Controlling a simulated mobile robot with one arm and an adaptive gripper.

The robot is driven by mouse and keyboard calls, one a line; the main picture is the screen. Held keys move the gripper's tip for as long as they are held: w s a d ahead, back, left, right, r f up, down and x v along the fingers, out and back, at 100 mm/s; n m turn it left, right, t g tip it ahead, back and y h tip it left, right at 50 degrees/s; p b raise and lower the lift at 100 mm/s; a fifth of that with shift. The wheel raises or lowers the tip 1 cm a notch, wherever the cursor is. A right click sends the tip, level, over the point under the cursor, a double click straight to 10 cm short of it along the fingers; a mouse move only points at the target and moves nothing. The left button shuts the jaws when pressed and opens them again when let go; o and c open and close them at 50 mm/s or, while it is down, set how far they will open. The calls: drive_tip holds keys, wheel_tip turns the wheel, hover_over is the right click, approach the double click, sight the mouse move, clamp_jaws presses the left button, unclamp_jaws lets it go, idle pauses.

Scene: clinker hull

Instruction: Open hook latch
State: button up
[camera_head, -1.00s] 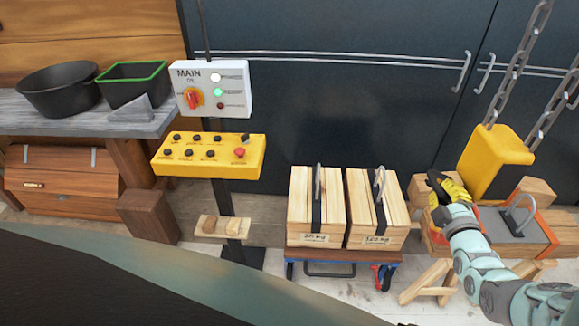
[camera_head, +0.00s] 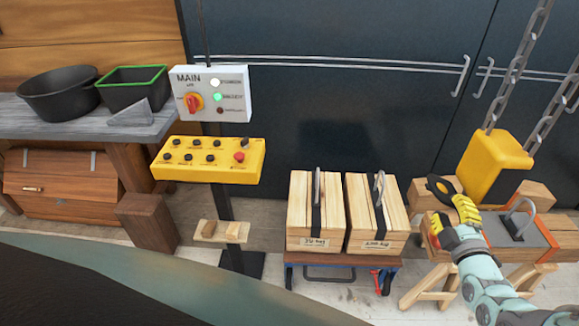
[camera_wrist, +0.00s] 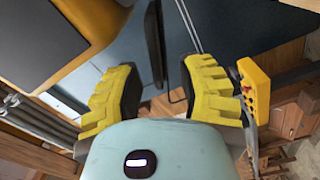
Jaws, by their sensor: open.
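The yellow hoist block (camera_head: 494,166) hangs from two chains at the right of the head view. No hook or latch can be made out below it; the lower part is partly hidden. My gripper (camera_head: 455,196) is open and empty, just left of the block, with its fingers pointing up. In the wrist view, my gripper (camera_wrist: 158,85) shows two yellow ribbed fingers spread wide with nothing between them. A large yellow and dark grey body, seemingly the hoist block (camera_wrist: 95,22), fills the upper left there, close to the left finger.
A grey plate with a metal loop (camera_head: 520,218) lies on timber beams beneath the block. Wooden weight crates (camera_head: 316,212) stand on a trolley (camera_head: 340,262) to the left. A control panel (camera_head: 208,160) on a post stands further left. Dark cabinet doors (camera_head: 340,110) close the back.

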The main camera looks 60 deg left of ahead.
drive_tip(key=shift+v, duration=1.6)
